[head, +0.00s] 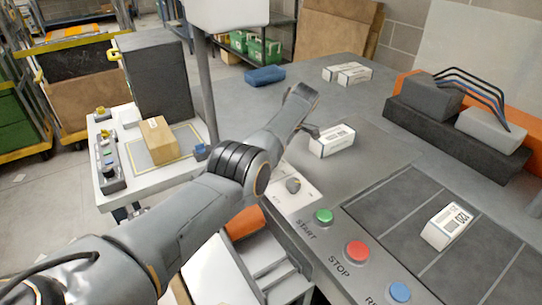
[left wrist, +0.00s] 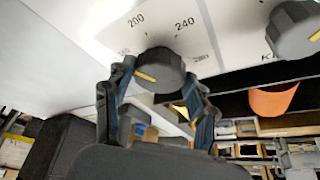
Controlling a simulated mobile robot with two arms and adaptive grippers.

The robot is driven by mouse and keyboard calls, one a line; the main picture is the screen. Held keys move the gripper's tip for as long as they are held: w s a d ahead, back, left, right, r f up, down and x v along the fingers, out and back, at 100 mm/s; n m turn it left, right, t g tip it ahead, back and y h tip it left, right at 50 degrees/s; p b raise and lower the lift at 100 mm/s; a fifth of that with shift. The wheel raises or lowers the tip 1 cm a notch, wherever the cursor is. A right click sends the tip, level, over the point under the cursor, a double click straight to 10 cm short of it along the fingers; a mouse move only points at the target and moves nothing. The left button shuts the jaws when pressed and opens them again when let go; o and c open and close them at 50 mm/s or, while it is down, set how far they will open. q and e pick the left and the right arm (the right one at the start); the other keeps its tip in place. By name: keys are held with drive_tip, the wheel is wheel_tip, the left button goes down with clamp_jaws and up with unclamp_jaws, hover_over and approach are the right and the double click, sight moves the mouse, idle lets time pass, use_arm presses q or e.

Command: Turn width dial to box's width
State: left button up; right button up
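In the left wrist view a dark round dial (left wrist: 158,70) with a yellow pointer line sits on a pale panel marked 160, 200, 240 and 280. The line lies toward the dial's lower left. My left gripper (left wrist: 158,84) has one finger on each side of the dial, tips against its edges. In the head view my left arm hides this gripper and dial. A white box (head: 447,226) lies in the recessed bay on the right, its label seeming to read 220. My right gripper is not in view.
A second dial (left wrist: 293,28) sits close on the right; the panel (head: 303,199) also shows in the head view. START (head: 323,215), STOP (head: 357,251) and blue (head: 400,292) buttons line the bench edge. Another white box (head: 332,141) lies behind. A carton (head: 159,140) stands on the left table.

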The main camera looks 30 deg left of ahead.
use_arm(q)
drive_tip(key=shift+o, duration=1.3)
drive_tip(key=v, duration=0.7)
drive_tip(key=shift+d+r, duration=0.2)
